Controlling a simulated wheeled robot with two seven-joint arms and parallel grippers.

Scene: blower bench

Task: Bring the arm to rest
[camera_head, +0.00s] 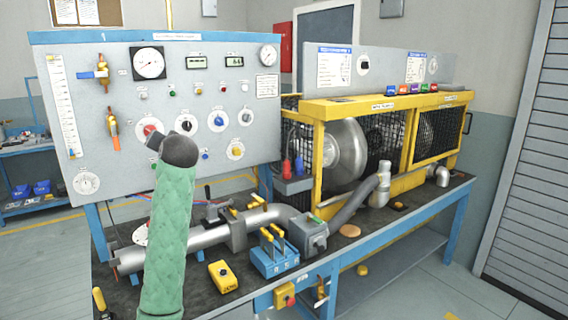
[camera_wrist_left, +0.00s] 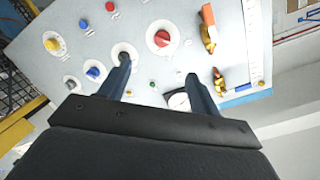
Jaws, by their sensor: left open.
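My left arm, in a green quilted sleeve (camera_head: 168,235), rises from the bottom of the head view. Its dark wrist end covers part of the grey control panel (camera_head: 225,100), and the fingers are hidden there. In the left wrist view my left gripper (camera_wrist_left: 158,68) is open, its two dark fingers apart and pointing at the panel (camera_wrist_left: 225,15). Nothing is held between them. The left finger overlaps a dark knob in the picture; I cannot tell whether it touches. A red knob (camera_wrist_left: 162,38) shows beyond the fingers. My right gripper is not in view.
A bench (camera_head: 195,280) below carries a metal pipe (camera_head: 190,238), a blue valve block (camera_head: 273,262) and a yellow button box (camera_head: 222,276). A yellow-framed caged blower (camera_head: 345,152) stands right of the panel. Open floor lies at the right.

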